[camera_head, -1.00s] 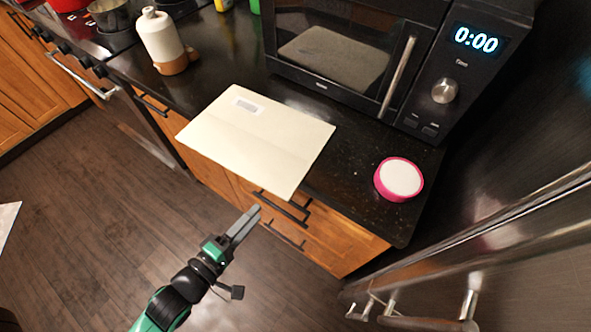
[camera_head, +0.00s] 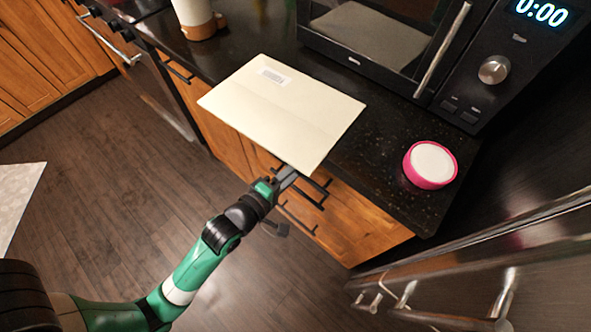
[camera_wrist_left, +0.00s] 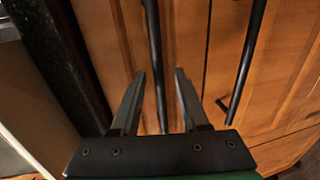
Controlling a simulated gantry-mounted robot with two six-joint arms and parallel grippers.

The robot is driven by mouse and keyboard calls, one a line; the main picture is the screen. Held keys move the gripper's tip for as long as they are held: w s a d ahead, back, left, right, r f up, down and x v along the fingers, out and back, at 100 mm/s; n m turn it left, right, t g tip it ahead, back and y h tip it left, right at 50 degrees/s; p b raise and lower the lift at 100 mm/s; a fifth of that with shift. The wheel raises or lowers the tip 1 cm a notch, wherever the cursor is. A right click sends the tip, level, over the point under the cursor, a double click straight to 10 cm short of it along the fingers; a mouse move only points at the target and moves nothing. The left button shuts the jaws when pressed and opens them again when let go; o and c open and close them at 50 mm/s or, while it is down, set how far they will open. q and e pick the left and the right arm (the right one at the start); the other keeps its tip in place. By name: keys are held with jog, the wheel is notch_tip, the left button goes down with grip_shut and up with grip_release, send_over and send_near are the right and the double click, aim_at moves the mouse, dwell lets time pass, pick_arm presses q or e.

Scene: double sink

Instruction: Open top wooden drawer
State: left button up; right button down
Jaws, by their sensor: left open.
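The top wooden drawer (camera_wrist_left: 188,35) is under the dark counter, and its long black bar handle (camera_wrist_left: 156,65) shows in the wrist view. In the head view the handle (camera_head: 312,198) sits below the counter edge, partly hidden by my gripper. My left gripper (camera_head: 288,174) is at the drawer front. In the wrist view its fingers (camera_wrist_left: 160,75) are apart, with the handle running between them; I cannot tell if they touch it. The drawer looks closed. My right gripper is not in view.
A second black handle (camera_wrist_left: 245,65) is on the drawer below. A cream envelope (camera_head: 285,112) overhangs the counter edge just above my gripper. A pink-rimmed round container (camera_head: 430,165) and a microwave (camera_head: 400,50) stand on the counter. Metal handles (camera_head: 430,300) are at the lower right.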

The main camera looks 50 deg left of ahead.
pick_arm(q)
grip_shut()
dwell(1.4)
